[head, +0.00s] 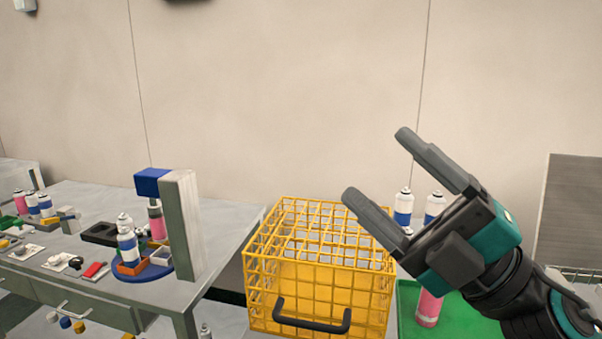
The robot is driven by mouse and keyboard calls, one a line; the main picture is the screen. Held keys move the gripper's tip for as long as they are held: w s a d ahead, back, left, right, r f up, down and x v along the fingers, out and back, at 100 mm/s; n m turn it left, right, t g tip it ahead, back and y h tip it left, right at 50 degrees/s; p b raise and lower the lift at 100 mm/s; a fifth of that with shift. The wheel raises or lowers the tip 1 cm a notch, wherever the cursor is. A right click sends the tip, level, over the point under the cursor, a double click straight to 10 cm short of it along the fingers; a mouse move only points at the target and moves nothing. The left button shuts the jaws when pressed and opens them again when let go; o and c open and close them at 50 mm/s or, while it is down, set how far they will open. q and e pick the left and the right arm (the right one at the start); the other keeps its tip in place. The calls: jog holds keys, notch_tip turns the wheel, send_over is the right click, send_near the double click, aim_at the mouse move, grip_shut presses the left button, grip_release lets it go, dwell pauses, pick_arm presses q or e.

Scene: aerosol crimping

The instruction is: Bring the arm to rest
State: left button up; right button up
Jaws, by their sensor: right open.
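My right gripper (384,172) is raised in the right half of the head view, in front of the wall. Its two grey fingers are spread apart and point up and to the left, with nothing between them. It hangs above the right side of a yellow wire crate (262,285). The dark and teal arm comes in from the lower right corner. My left gripper does not show.
The yellow crate has compartments and a black handle. A grey bench (217,215) at left carries a blue turntable (152,274) with cans under a grey post (184,225). A green tray (407,300) with cans stands right of the crate, partly hidden by my arm.

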jog(key=w+d+f+m+t+h, duration=0.3)
jog(key=d+f+m+h, duration=0.3)
jog(key=f+m+h, duration=0.5)
jog(key=w+d+f+m+t+h, duration=0.2)
jog(key=d+f+m+h, duration=0.4)
jog(key=f+m+h, duration=0.55)
jog(key=s+d+f+m+g, duration=0.1)
jog(key=s+f+m+g, duration=0.3)
jog(key=s+f+g, duration=0.55)
jog(key=s+a+f+g+y, duration=0.1)
jog(key=s+f+g, duration=0.4)
jog(key=s+f, duration=0.5)
jog(key=w+a+f+t+y+b, duration=0.2)
jog(key=w+a+f+t, duration=0.1)
jog(key=w+f+t, duration=0.3)
notch_tip(320, 180, down, 4)
jog(key=shift+w+f+t, duration=0.1)
jog(key=shift+w+t, duration=0.3)
jog(key=shift+t, duration=0.55)
jog(key=shift+c, duration=0.2)
